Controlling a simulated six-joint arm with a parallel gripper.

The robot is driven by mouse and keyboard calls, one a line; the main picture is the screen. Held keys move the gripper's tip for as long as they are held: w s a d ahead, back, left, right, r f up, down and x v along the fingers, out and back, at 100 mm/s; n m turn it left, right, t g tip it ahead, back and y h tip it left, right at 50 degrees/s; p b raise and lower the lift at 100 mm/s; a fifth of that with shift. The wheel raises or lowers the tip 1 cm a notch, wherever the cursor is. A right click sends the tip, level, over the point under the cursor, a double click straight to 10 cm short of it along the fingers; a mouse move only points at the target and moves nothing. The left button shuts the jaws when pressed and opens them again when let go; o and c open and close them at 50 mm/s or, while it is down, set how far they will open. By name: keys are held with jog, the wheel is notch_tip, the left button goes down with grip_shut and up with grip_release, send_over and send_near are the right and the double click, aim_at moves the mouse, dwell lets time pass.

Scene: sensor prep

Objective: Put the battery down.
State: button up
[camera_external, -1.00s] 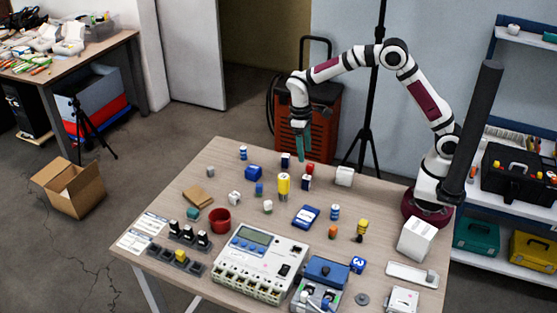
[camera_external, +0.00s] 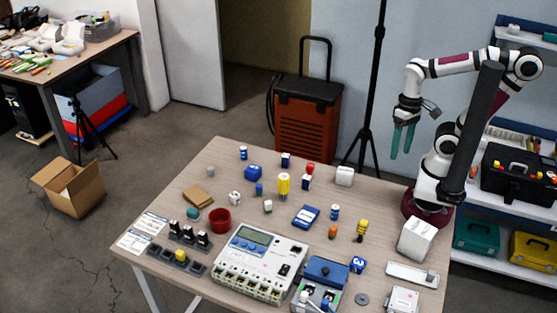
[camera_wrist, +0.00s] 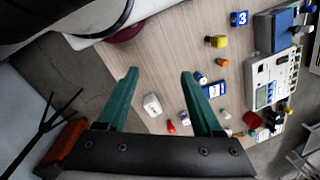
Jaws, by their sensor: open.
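My gripper (camera_external: 402,142) is raised above the back right of the table, its two green fingers apart. In the wrist view my gripper (camera_wrist: 159,78) is open, with nothing between the fingers. Several small battery-like cylinders stand on the table, and I cannot tell which is the task's battery. They include a blue-and-white one (camera_external: 335,212), another at the back left (camera_external: 243,153), and a tall yellow one (camera_external: 283,186). The blue-and-white one also shows in the wrist view (camera_wrist: 203,80), beside the right finger. None touches my gripper.
A white block (camera_external: 344,176) stands near the back edge and a larger white box (camera_external: 416,239) at the right. A red cup (camera_external: 220,220), a meter unit (camera_external: 262,264) and a blue-lidded box (camera_external: 327,271) fill the front.

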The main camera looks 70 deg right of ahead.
jog(key=shift+w, duration=0.1)
jog(key=w+d+m+g+y, duration=0.3)
jog(key=w+m+y, duration=0.25)
jog(key=w, duration=1.05)
jog(key=w+d+f+m+t+y, duration=0.1)
jog(key=w+d+f+m+y, duration=0.25)
jog(key=w+d+f, duration=0.35)
jog(key=m+t+y, duration=0.2)
jog(key=m+y, duration=0.1)
send_near(308, 176)
jog(key=x, duration=0.8)
jog(key=shift+w+a, duration=0.1)
jog(key=shift+a+f, duration=0.2)
jog(key=shift+a, duration=0.25)
grip_shut()
